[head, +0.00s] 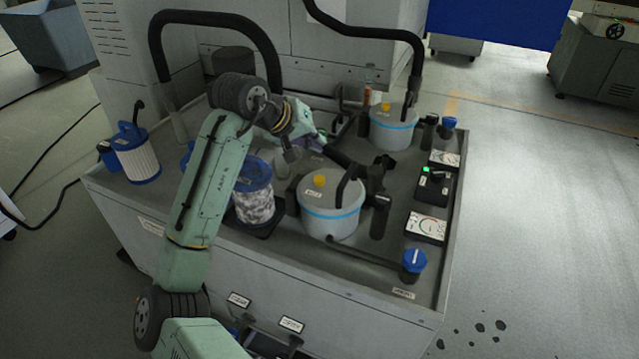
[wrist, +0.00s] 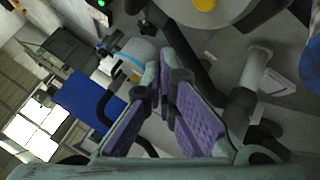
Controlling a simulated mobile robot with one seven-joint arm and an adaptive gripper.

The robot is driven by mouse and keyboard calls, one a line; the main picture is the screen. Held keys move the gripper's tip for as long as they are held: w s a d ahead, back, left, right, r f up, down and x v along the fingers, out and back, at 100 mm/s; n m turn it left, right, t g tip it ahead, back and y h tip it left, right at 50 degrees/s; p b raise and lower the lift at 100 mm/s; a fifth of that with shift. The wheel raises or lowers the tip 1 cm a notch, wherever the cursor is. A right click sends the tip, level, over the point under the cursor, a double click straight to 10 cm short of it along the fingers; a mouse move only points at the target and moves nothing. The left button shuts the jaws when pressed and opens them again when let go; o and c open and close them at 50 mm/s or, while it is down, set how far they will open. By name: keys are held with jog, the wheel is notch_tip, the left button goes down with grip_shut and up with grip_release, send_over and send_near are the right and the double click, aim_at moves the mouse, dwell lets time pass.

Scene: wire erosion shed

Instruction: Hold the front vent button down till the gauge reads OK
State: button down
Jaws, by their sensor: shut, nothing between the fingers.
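The front grey canister (head: 331,213) with a blue stripe stands on the bench, and its yellow vent button (head: 319,180) is on the lid. The button also shows at the top edge of the wrist view (wrist: 205,4). The front gauge (head: 427,226) is a white dial plate to its right; its reading is too small to make out. My gripper (head: 320,146) is behind the front canister, apart from the button. Its purple-padded fingers (wrist: 166,75) are shut and empty in the wrist view.
A rear canister (head: 391,131) has its own yellow button (head: 386,106) and a rear gauge (head: 444,158). A black switch box (head: 433,188) shows a green light. Black hoses and a blue-topped filter jar (head: 254,205) crowd the bench. A blue knob (head: 413,262) is front right.

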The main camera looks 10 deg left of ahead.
jog(key=b, duration=0.3)
send_over(317, 176)
notch_tip(317, 176, down, 5)
jog(key=shift+s+f, duration=0.1)
jog(key=shift+a+f, duration=0.1)
jog(key=shift+f, duration=0.3)
dwell(0.8)
jog(key=shift+f, duration=0.4)
jog(key=shift+f+b, duration=0.45)
jog(key=shift+f, duration=0.15)
dwell(1.3)
dwell(2.0)
jog(key=shift+r+p, duration=0.95)
jog(key=shift+r, duration=0.05)
notch_tip(317, 176, up, 5)
jog(key=p, duration=0.4)
jog(key=shift+p, duration=0.3)
